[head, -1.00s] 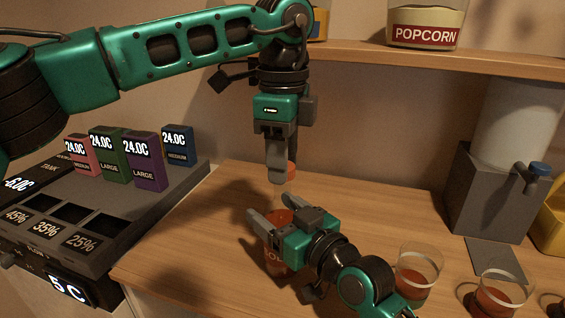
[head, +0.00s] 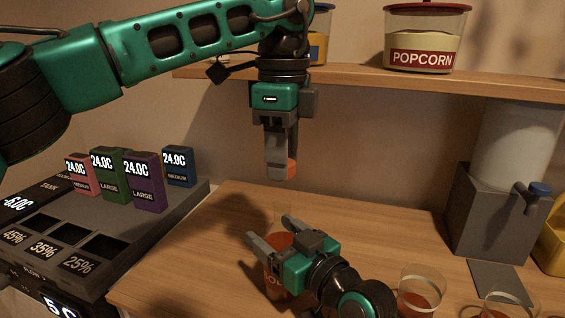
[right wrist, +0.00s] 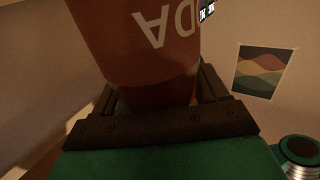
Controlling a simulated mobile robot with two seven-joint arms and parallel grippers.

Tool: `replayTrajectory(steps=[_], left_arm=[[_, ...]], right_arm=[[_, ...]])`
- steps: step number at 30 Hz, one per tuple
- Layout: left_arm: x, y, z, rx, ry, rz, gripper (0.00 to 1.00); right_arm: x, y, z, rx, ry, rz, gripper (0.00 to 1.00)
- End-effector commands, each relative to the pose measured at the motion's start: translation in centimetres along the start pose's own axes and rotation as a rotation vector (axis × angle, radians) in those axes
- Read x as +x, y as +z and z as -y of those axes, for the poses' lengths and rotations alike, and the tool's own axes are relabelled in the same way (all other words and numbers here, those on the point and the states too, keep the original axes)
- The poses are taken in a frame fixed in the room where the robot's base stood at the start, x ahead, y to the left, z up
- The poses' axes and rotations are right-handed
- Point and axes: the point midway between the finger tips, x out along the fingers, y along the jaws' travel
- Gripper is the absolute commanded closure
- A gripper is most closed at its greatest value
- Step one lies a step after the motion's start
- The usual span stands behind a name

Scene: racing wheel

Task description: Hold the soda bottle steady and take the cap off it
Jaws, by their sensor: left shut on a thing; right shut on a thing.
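The soda bottle (head: 279,243) stands on the wooden counter, with a clear upper part and reddish soda inside. My right gripper (head: 269,232) is shut around its body. In the right wrist view the reddish bottle (right wrist: 145,50) fills the space between the fingers, its label lettering upside down. My left gripper (head: 281,166) is directly above, pointing down, shut on the orange-red cap (head: 291,168). The cap is clear of the bottle, with a visible gap below it. The cap is partly hidden by the fingers, and the lower bottle by my right gripper.
Cups with red drink, one of them a glass (head: 420,292), stand at the front right. A grey dispenser (head: 492,212) is behind them. A shelf (head: 350,80) with a popcorn tub (head: 424,40) runs above. A grey console (head: 185,203) with coloured boxes is at left.

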Motion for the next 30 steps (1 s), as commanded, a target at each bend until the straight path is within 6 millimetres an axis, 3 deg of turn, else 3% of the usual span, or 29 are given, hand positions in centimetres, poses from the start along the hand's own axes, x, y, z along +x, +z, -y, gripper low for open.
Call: replayTrajectory(steps=[1, 2, 3, 10, 20, 23, 30], left_arm=[[0.0, 0.0, 0.0, 0.000, 0.000, 0.000, 0.97], [0.0, 0.0, 0.0, 0.000, 0.000, 0.000, 0.97], [0.0, 0.0, 0.0, 0.000, 0.000, 0.000, 0.97], [0.1, 0.0, 0.0, 0.000, 0.000, 0.000, 0.97], [0.0, 0.0, 0.0, 0.000, 0.000, 0.000, 0.97], [0.0, 0.0, 0.0, 0.000, 0.000, 0.000, 0.97], [0.0, 0.0, 0.0, 0.000, 0.000, 0.000, 0.97]], right_arm=[[0.0, 0.1, 0.0, 0.001, 0.000, 0.001, 1.00], [0.0, 0.1, 0.0, 0.001, 0.000, 0.001, 0.25], [0.0, 0.1, 0.0, 0.001, 0.000, 0.001, 0.21], [0.0, 0.0, 0.0, 0.000, 0.000, 0.001, 0.00], [-0.6, 0.1, 0.0, -0.001, 0.001, 0.002, 0.00], [-1.9, 0.1, -0.1, -0.001, 0.001, 0.003, 0.00], [-7.1, 0.2, 0.0, -0.003, 0.000, 0.004, 0.00]])
